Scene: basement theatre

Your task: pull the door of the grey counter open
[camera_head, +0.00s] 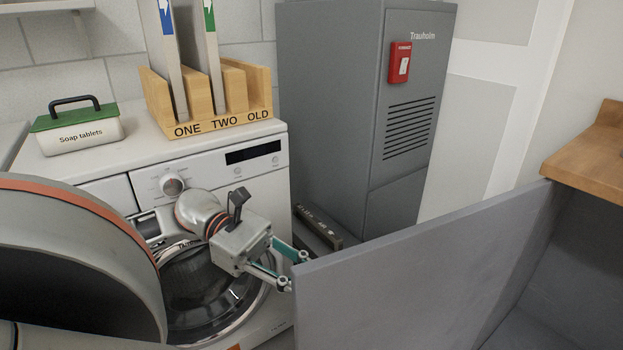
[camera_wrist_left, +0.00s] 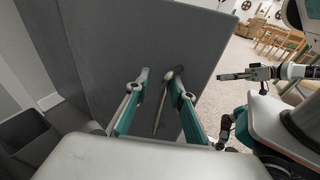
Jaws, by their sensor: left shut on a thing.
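The grey counter's door (camera_head: 425,275) stands swung out from the counter, its near edge toward the washing machine. The counter's grey inside (camera_head: 565,290) shows at the right under a wooden top (camera_head: 590,155). My left gripper (camera_head: 296,270) is at the free edge of the door, its fingertips partly hidden behind it. In the left wrist view the door (camera_wrist_left: 125,45) fills the upper left, and my left gripper (camera_wrist_left: 161,85) is shut on its thin upright handle (camera_wrist_left: 160,112). My right gripper (camera_wrist_left: 236,76) shows small and side-on, away from the door; its opening is unclear.
A white washing machine (camera_head: 260,178) stands close behind my left gripper. On it are a soap tablets box (camera_head: 80,132) and a wooden rack (camera_head: 240,118). A tall grey furnace (camera_head: 330,90) stands behind the door. A table with chairs (camera_wrist_left: 280,38) is far off.

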